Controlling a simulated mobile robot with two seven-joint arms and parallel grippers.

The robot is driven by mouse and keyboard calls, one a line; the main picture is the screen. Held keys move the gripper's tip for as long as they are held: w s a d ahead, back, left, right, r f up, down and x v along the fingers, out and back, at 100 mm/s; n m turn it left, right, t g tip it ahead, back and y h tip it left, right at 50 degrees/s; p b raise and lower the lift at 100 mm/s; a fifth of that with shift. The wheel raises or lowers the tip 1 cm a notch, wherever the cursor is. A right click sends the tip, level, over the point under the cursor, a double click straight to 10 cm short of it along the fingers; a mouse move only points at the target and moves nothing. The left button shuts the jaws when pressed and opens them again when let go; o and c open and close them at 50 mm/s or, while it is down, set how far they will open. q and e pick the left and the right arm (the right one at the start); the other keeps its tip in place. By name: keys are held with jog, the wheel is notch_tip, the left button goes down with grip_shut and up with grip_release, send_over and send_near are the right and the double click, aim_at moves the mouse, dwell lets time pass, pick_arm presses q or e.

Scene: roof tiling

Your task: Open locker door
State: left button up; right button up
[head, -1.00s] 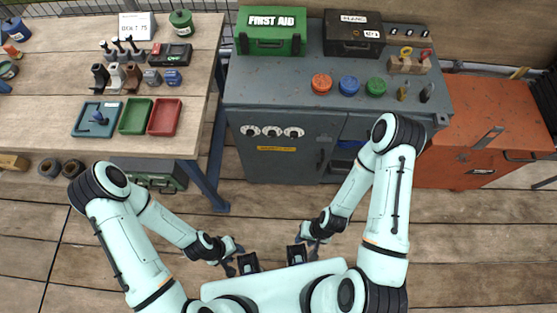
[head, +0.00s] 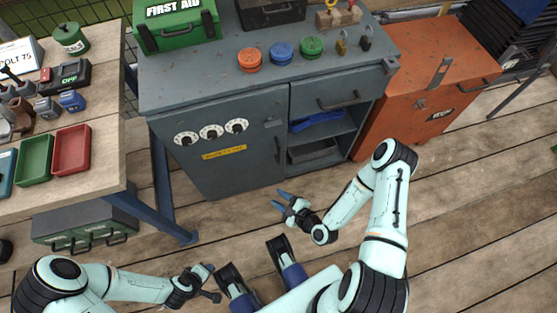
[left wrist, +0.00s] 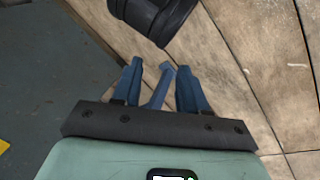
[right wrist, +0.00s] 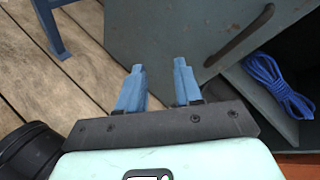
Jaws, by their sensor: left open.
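The grey locker (head: 230,87) stands ahead in the head view. Its door (head: 215,172) carries three white dials and a yellow label (head: 224,152), and looks closed. The upright door handle (head: 278,150) is near the door's right edge; it also shows in the right wrist view (right wrist: 240,35). My right gripper (head: 281,199) is open and empty, below and in front of the handle, apart from it. Its spread blue fingers show in the right wrist view (right wrist: 160,85). My left gripper (head: 211,282) is open, low near my base and away from the door.
Right of the door are a drawer (head: 352,88) and an open shelf with blue rope (head: 318,122). An orange chest (head: 420,110) stands to the right. A workbench (head: 105,140) with a blue leg (head: 160,205) stands left. Plank floor (head: 465,215) is free at the right.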

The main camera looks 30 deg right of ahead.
aim_at(279, 155)
pick_arm(q)
jog(key=w+a+f+t+b, duration=0.1)
jog(key=w+f+b, duration=0.25)
jog(key=f, duration=0.25)
pick_arm(e)
jog(key=w+d+m+t+h, duration=0.2)
jog(key=d+m+t+h, duration=0.25)
jog(key=d+m, duration=0.45)
pick_arm(q)
jog(key=s+a+f+g+b, duration=0.1)
jog(key=s+f+g+b, duration=0.1)
jog(key=s+f+b, duration=0.1)
jog(key=shift+s+f+n, duration=0.3)
jog(key=shift+s+f, duration=0.3)
jog(key=shift+s, duration=0.6)
pick_arm(e)
jog(key=shift+m+t+y, duration=0.35)
jog(key=shift+m, duration=0.35)
jog(key=w, duration=1.3)
jog(key=shift+w+a+r, duration=0.1)
jog(key=shift+a+r, duration=0.2)
jog(key=shift+a, duration=0.1)
jog(key=shift+c, duration=0.3)
grip_shut()
